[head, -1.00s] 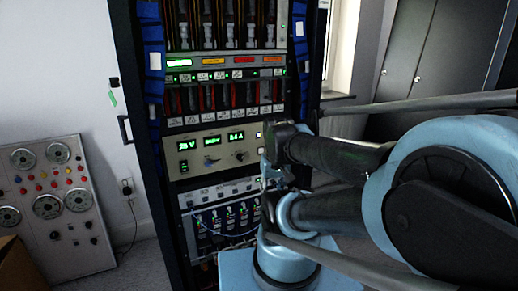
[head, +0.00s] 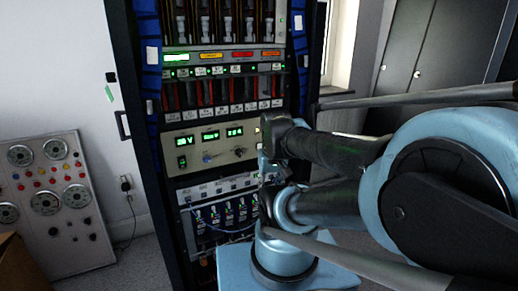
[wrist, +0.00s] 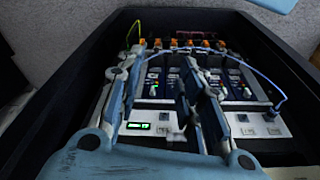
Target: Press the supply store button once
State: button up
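The cream power supply panel (head: 210,149) sits mid-height in the rack. It has three green displays, a green-lit switch (head: 183,162) and small knobs. I cannot read which button is the store button; my arm hides part of the panel's right edge. My gripper (head: 265,183) is in front of the rack's right side, near the lower right of that panel. In the wrist view my gripper (wrist: 161,56) has its two fingers apart with nothing between them. A white panel strip with a small green display (wrist: 140,126) shows beyond them; contact cannot be told.
The rack's lower unit (head: 222,212) has several blue modules and loose cables; a blue cable (wrist: 245,64) also loops across the wrist view. A gauge board (head: 55,205) leans at the left wall. Grey cabinets (head: 425,60) stand behind my arm.

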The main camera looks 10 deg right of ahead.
grip_shut()
dwell(1.0)
